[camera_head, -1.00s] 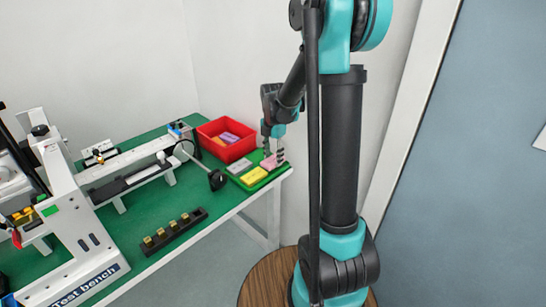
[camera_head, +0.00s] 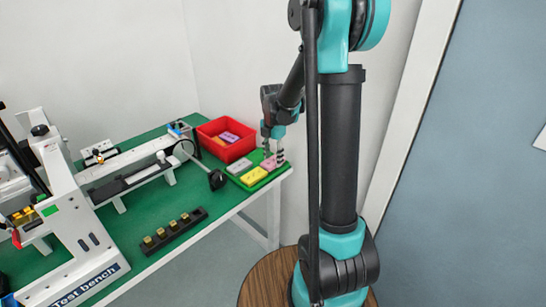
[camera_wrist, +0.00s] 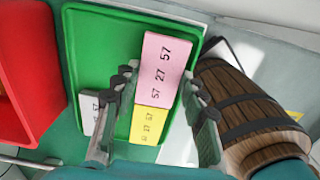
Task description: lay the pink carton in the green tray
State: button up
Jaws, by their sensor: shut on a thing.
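The pink carton (camera_head: 268,164) is at the far right part of the green tray (camera_head: 262,185), close to the yellow carton (camera_head: 254,175). My gripper (camera_head: 273,155) is down over the tray with its fingers on either side of the pink carton, shut on it. In the wrist view the pink carton (camera_wrist: 158,70) shows its printed numbers, above the yellow carton (camera_wrist: 148,126) and over the green tray (camera_wrist: 98,45). Whether its underside touches the tray floor I cannot tell.
A grey carton (camera_head: 239,165) also lies in the tray, partly behind my finger in the wrist view. The table edge runs in front.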

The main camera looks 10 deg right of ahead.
jog(key=shift+f, duration=0.3)
jog(key=o, duration=0.9)
notch_tip(320, 180, up, 12)
jog(key=s+d+f+m+t, duration=0.2)
jog(key=s+f+m, duration=0.4)
jog(key=s+m, duration=0.5)
jog(key=s+d+f+m+t, duration=0.2)
jog(key=s+f+m, duration=0.4)
jog(key=s+m, duration=0.5)
jog(key=m, duration=0.3)
